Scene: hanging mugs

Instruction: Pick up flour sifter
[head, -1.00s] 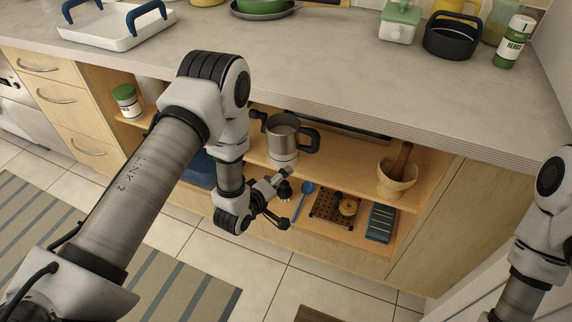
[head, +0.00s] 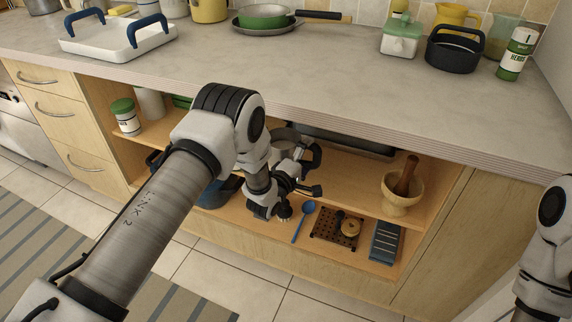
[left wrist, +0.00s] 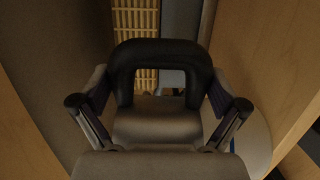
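The flour sifter is a grey metal cup (head: 284,136) with a black handle (head: 315,157), standing on the upper shelf of the open cabinet. My left gripper (head: 303,178) is at the shelf front, close to the sifter and partly covering it in the head view. In the left wrist view the sifter's black arched handle (left wrist: 160,52) stands between the two spread fingers of the gripper (left wrist: 160,88). My right gripper is out of view; only part of that arm shows at the right edge.
A mortar with a pestle (head: 401,198) stands to the right on the upper shelf, a green-lidded jar (head: 126,118) to the left. A blue spoon (head: 304,222) and a grater (head: 385,242) are below. The countertop edge (head: 330,112) overhangs the shelf.

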